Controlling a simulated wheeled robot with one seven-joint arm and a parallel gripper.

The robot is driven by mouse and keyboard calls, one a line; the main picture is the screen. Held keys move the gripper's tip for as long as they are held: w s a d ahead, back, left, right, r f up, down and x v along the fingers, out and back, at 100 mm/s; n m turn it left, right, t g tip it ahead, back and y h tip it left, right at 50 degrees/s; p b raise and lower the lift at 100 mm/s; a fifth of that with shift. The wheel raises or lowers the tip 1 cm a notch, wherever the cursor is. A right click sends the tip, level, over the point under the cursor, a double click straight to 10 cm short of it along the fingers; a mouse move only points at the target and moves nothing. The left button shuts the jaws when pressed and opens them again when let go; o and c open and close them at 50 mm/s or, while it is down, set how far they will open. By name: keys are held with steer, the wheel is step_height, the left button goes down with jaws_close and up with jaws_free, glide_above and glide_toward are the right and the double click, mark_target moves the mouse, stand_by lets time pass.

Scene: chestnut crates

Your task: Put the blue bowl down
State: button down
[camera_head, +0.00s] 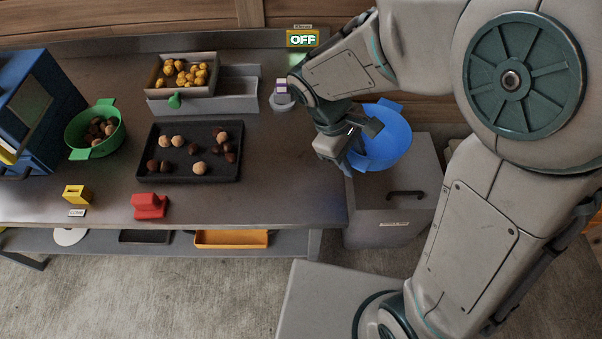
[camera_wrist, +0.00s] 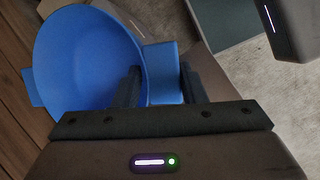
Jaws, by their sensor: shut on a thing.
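The blue bowl (camera_head: 384,138) is at the right of the table, over or on the lid of a grey bin; I cannot tell whether it touches the lid. My gripper (camera_head: 364,147) is at its left side in the head view. In the wrist view the blue bowl (camera_wrist: 88,62) is tilted, with its hollow inside visible and no contents showing. My gripper (camera_wrist: 158,84) is shut on the bowl's side handle. The bowl's far underside is hidden.
The grey bin (camera_head: 392,207) with a black handle stands beside the table (camera_head: 270,195). On the table are a black tray (camera_head: 172,180) with chestnuts, a green bowl (camera_head: 76,128), a red block (camera_head: 149,206) and a wooden crate (camera_head: 158,74) of yellow pieces. The table's front right is clear.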

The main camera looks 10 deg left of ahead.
steer(key=s+n+t+y+b, duration=0.1)
steer(key=s+n+t+b, duration=0.2)
steer(key=s+n, duration=0.4)
steer(key=shift+m, duration=0.3)
steer(key=shift+w+a+f, duration=0.75)
steer(key=shift+a+f, duration=1.05)
steer(key=shift+a, duration=0.05)
steer(key=shift+w+a+f, duration=0.75)
steer(key=shift+a+f, duration=1.05)
steer(key=shift+a, duration=0.05)
steer(key=shift+w+a+f, duration=0.75)
steer(key=shift+a+f, duration=1.05)
steer(key=shift+a, duration=0.05)
steer(key=c, duration=0.9)
jaws_free()
steer(key=shift+r, duration=0.1)
steer(key=p+v, duration=0.1)
steer(key=v, duration=1.1)
steer(key=shift+w, duration=0.1)
